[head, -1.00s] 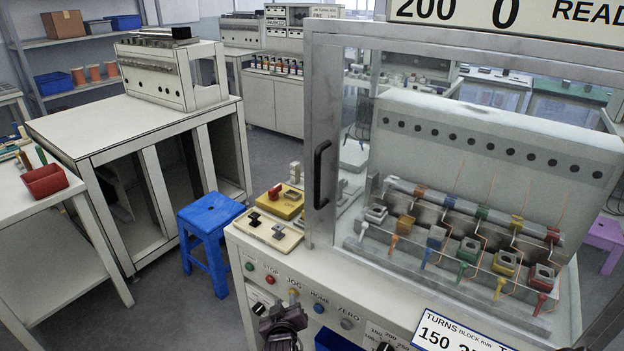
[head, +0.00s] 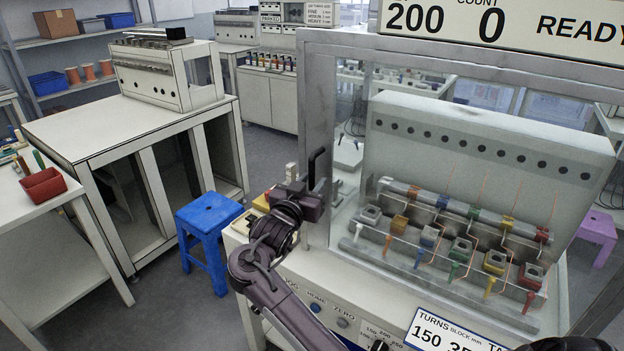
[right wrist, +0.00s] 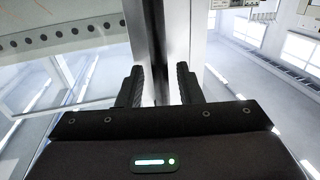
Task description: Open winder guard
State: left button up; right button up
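The winder guard (head: 320,100) is a clear panel in a grey metal frame, standing closed across the winder's front. Its black upright handle (head: 320,164) is on the left frame post; the lower part is hidden behind my right gripper (head: 306,193). My right gripper is at the handle. In the right wrist view its two dark fingers (right wrist: 160,88) are apart, with the grey post beyond them. My left gripper is not in view.
Behind the guard is a row of coloured winding stations (head: 461,250). A turns display (head: 448,335) and buttons line the front panel. A blue stool (head: 208,222) and a bench (head: 110,128) stand to the left, with open floor between.

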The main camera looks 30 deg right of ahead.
jog(key=shift+w+d, duration=0.25)
jog(key=shift+d, duration=0.05)
grip_shut()
